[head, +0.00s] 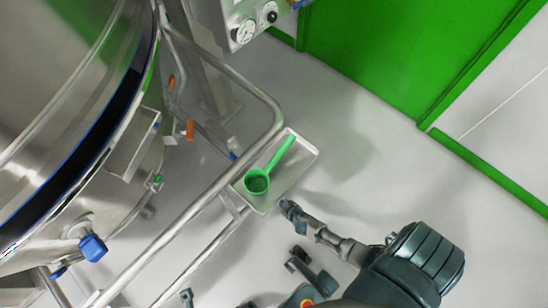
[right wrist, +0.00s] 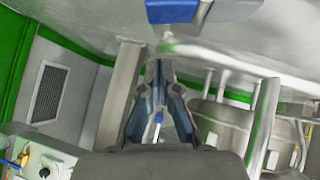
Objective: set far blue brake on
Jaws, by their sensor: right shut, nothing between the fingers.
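A small blue piece (head: 233,155) shows low behind the rail of the steel frame in the head view, left of the tray; I cannot tell whether it is the far brake. My right gripper (head: 288,207) is beside the tray's lower right corner, apart from the blue piece. In the right wrist view its fingers (right wrist: 158,68) come together at the tips, shut and empty. My left gripper is not seen.
A steel tray (head: 295,168) holding a green scoop (head: 258,181) sits by the frame rail (head: 235,175). A large steel vessel (head: 60,120) with a blue knob (head: 93,247) fills the left. Grey floor (head: 390,180) is free at right, before a green door (head: 400,50).

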